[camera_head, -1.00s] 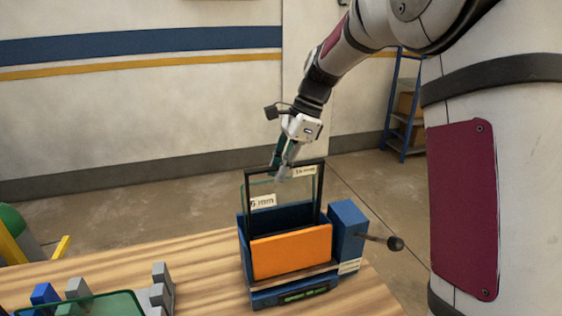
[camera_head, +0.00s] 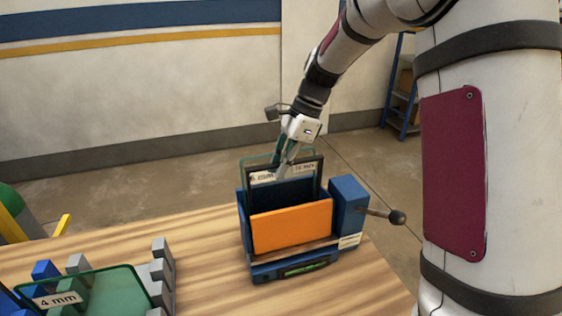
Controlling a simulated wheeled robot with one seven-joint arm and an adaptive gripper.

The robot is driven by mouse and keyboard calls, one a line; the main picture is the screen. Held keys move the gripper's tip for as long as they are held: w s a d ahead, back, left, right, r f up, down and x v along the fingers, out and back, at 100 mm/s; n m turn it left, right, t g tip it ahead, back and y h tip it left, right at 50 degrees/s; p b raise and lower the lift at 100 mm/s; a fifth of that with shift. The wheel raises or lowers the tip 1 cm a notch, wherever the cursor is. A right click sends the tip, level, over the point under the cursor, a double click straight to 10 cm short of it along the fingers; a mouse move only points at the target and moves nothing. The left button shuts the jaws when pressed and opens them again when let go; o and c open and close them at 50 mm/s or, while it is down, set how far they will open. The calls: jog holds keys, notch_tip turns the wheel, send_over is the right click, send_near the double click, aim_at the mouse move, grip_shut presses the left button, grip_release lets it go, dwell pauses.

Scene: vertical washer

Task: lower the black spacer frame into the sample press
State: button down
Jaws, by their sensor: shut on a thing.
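The black spacer frame (camera_head: 314,160), with a 16 mm label on its top bar, stands nearly upright in the sample press (camera_head: 292,229). Its lower part is hidden behind the orange front plate. My gripper (camera_head: 281,172) is shut on its top bar from above, a bit left of the label. A clear glass pane with a 6 mm label (camera_head: 262,177) also stands in the press. Its top edge shows at about the height of the frame's top bar. Whether the frame touches the pane or the slot floor cannot be told.
A lever with a black knob (camera_head: 398,217) sticks out from the press's right side. At the lower left, a grey and blue rack (camera_head: 163,275) holds a green-tinted pane labelled 4 mm (camera_head: 57,300). Bare wooden tabletop (camera_head: 205,240) lies between rack and press.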

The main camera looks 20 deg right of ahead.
dwell(0.3)
jog(key=c, duration=1.6)
grip_release()
jog(key=shift+o, duration=0.2)
jog(key=shift+r+p, duration=1.45)
jog(key=shift+r, duration=2.5)
